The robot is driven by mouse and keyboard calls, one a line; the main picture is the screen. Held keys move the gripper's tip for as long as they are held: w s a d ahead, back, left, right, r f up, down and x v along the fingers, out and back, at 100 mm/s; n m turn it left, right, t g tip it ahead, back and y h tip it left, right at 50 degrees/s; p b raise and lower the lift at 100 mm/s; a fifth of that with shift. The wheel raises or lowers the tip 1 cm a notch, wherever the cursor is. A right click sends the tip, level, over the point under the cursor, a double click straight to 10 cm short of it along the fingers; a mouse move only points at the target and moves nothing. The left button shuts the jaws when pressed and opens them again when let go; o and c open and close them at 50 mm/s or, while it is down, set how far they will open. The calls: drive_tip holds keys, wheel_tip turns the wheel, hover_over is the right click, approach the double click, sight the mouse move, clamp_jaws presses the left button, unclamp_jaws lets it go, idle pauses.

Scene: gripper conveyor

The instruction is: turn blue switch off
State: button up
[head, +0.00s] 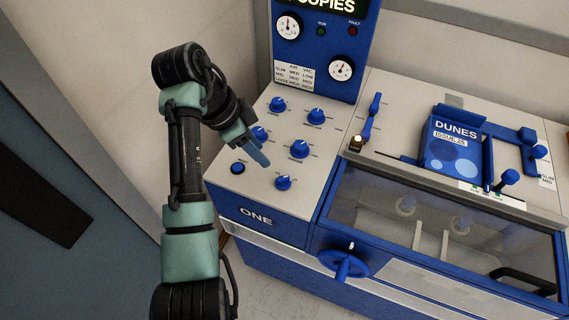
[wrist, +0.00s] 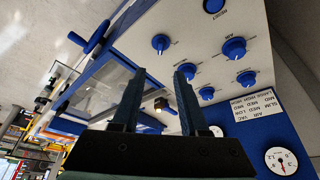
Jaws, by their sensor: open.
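My gripper (head: 262,160) is open and empty above the white control panel. In the wrist view my gripper (wrist: 160,72) shows two dark fingers set apart with nothing between the tips. A blue upright lever switch (head: 372,112) stands right of the panel, apart from my gripper. A small brown block with a lit lamp (head: 357,143) sits at its foot; this block (wrist: 161,105) shows between the fingers in the wrist view. Several blue knobs (head: 299,148) and a round blue button (head: 238,168) are on the panel. I cannot tell for certain which control the task's switch is.
A blue post with gauges (head: 342,68) rises behind the panel. A blue box marked DUNES (head: 452,148) sits on the machine at right. A blue handwheel (head: 345,264) juts out from the front. A wall stands close at left.

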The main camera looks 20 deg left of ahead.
sight(283, 178)
drive_tip(key=p+x, duration=0.1)
drive_tip(key=x, duration=1.1)
drive_tip(key=shift+w+d+f, duration=0.1)
drive_tip(key=shift+d+f, duration=0.05)
drive_tip(key=shift+f, duration=0.2)
clamp_jaws()
